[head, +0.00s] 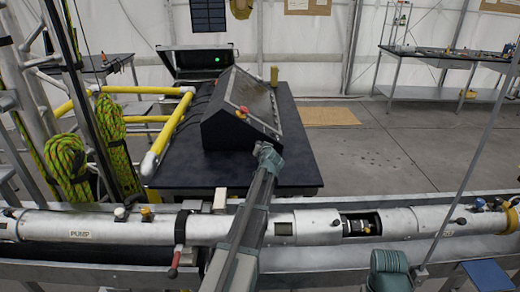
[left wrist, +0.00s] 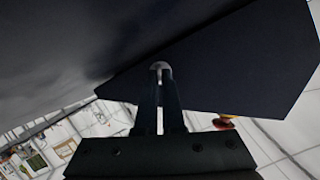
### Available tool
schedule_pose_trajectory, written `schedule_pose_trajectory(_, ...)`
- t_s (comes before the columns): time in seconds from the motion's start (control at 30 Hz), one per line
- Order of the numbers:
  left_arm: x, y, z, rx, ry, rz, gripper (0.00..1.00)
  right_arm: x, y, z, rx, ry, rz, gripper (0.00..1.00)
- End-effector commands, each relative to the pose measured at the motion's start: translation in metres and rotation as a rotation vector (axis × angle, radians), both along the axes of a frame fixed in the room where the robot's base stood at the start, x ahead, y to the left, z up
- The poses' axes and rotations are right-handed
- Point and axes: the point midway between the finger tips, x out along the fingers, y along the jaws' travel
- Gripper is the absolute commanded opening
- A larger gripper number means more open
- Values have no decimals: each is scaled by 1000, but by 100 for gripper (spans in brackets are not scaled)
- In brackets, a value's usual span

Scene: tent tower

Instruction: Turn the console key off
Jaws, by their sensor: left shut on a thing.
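The black console (head: 225,125) with a sloped panel stands on a dark table. My left arm rises from the bottom middle of the head view, and its gripper (head: 268,150) is at the console's lower front edge. In the left wrist view the two fingers of my left gripper (left wrist: 160,85) are close together, shut on a small pale rounded piece, which looks like the key (left wrist: 160,66), against a dark console surface. The key is hidden in the head view, and its turn angle cannot be read. My right gripper is not in view.
A red button (head: 242,112) sits on the console's left side. An open case with a green light (head: 217,59) stands behind. A silver pipe (head: 110,228) runs across the front. Yellow rails (head: 170,135) stand left of the table. The floor to the right is clear.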

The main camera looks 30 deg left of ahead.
Motion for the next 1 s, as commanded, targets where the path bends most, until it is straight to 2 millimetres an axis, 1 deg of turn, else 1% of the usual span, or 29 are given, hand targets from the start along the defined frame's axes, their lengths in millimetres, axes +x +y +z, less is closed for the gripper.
schedule_pose_trajectory(0.87, 0, 0, 0, -2, -1, 0, 0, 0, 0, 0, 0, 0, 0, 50)
schedule_pose_trajectory(1.0, -2, 1, 2, -68, -41, 1, 0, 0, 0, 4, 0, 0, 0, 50)
